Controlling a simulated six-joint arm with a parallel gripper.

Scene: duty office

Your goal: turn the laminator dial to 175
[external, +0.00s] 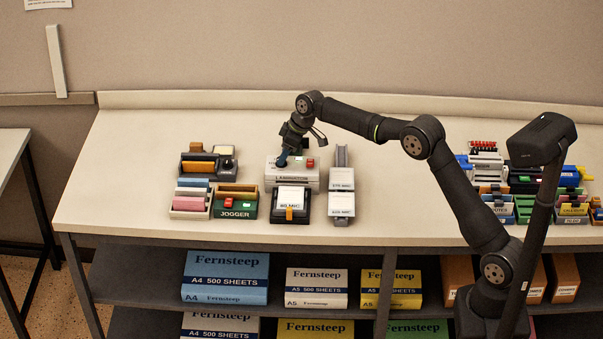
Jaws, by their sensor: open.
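The laminator (292,178) is a low white machine with its name in dark letters on the front, standing mid-left on the table. A red part and a small white part show on its top. My gripper (283,160) points down at the left part of the laminator's top, with its bluish fingers at or just above the surface. It is open. I cannot tell whether the fingers touch the dial or stand around it. The dial and its numbers are hidden or too small to make out.
A black device with a white sheet (291,199) stands directly in front. A green jogger (236,207) and other small machines are on the left. The table (400,185) is clear between these and the crowded right end.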

